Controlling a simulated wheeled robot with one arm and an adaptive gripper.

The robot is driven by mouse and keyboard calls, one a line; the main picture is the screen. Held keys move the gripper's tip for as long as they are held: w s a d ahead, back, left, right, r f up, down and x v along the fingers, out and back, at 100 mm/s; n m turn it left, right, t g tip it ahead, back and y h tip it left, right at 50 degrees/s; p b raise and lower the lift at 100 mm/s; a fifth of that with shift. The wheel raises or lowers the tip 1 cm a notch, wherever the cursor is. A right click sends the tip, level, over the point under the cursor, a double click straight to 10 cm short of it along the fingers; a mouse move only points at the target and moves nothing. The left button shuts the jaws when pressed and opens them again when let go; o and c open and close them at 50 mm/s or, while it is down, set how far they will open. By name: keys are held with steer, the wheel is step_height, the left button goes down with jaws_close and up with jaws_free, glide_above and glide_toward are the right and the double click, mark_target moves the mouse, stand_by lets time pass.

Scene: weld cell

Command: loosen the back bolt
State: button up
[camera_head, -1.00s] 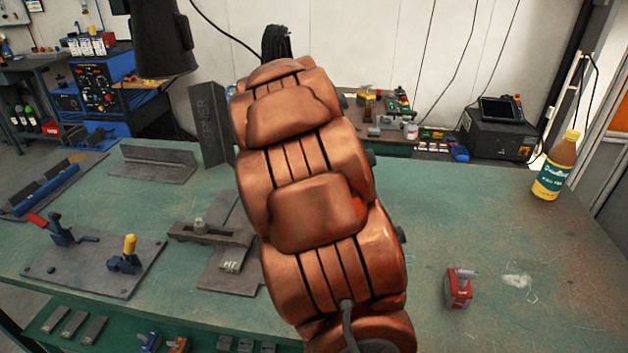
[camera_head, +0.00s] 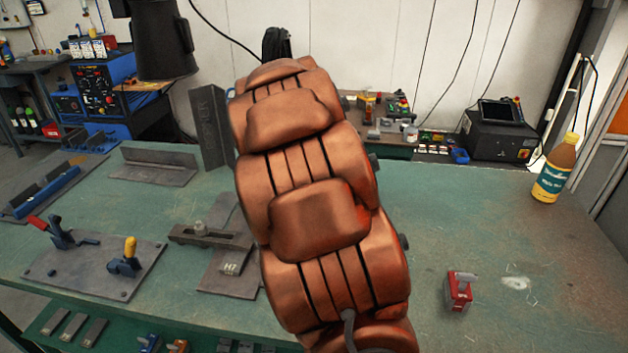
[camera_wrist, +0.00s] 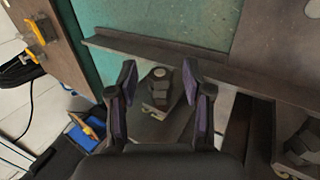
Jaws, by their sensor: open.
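In the wrist view my gripper (camera_wrist: 163,90) is open, its two dark fingers spread apart. A grey bolt (camera_wrist: 160,77) with its clamp block shows between the fingers, and I cannot tell whether they touch it. A second dark bolt (camera_wrist: 303,145) is at the right edge of the wrist view. In the head view a bolt (camera_head: 200,228) stands on a flat clamp bar (camera_head: 222,238) left of my arm. My arm hides my gripper and the work behind it there. I cannot tell which bolt is the back one.
The green table (camera_head: 520,235) is mostly clear on the right, with a red block-shaped object (camera_head: 459,292) and a yellow-capped bottle (camera_head: 555,170). A plate with toggle clamps (camera_head: 95,265) and angle irons (camera_head: 155,165) stand left. A long metal flange (camera_wrist: 150,50) crosses the wrist view.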

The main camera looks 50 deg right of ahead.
steer(key=v, duration=0.4)
steer(key=shift+p, duration=0.3)
steer(key=shift+c, duration=0.2)
steer(key=w+p, duration=0.1)
steer(key=d+r+g+y+p, duration=0.1)
steer(key=p, duration=0.1)
steer(key=shift+w+d+r, duration=0.15)
steer(key=shift+w+d, duration=0.15)
steer(key=shift+w, duration=0.1)
steer(key=shift+w+d+r+g+y+p, duration=0.2)
steer(key=shift+d+r+g+y+p, duration=0.5)
steer(key=shift+p, duration=1.15)
steer(key=shift+w+d+r+g+y+p, duration=0.2)
steer(key=shift+r+g+y+p, duration=0.45)
steer(key=shift+y+p, duration=1.05)
steer(key=shift+w+d+r+g+y+p, duration=0.2)
steer(key=shift+d+r+g+y+p, duration=0.5)
steer(key=shift+p, duration=1.35)
steer(key=shift+a+f, duration=0.15)
steer(key=shift+a, duration=0.15)
steer(key=b+x, duration=0.4)
steer(key=x, duration=0.6)
